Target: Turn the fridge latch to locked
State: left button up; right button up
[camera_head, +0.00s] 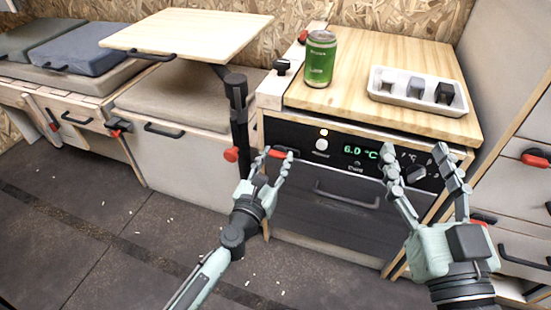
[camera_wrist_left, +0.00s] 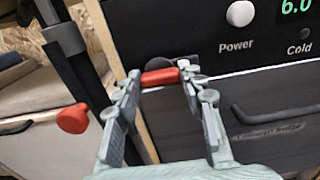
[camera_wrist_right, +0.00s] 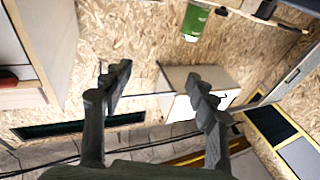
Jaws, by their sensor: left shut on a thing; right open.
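The fridge (camera_head: 325,225) is a black-fronted drawer unit under the wooden counter, with a display reading 6.0 °C. Its latch is a small red handle (camera_head: 279,152) at the front's upper left. In the left wrist view the red latch handle (camera_wrist_left: 160,77) lies about horizontal between the fingertips, with a dark round pivot behind it. My left gripper (camera_head: 270,156) is shut on this latch handle. My right gripper (camera_head: 425,155) is open and empty, raised in front of the fridge's right side; its open fingers also show in the right wrist view (camera_wrist_right: 160,85).
A green can (camera_head: 320,60) and a white tray (camera_head: 418,92) with several small blocks stand on the counter (camera_head: 370,55). A table on a dark post (camera_head: 238,120) with a red knob (camera_head: 231,155) stands just left of the left gripper. Drawers stand at the right.

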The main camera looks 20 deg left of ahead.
pick_arm(q)
jog(key=shift+c, duration=0.9)
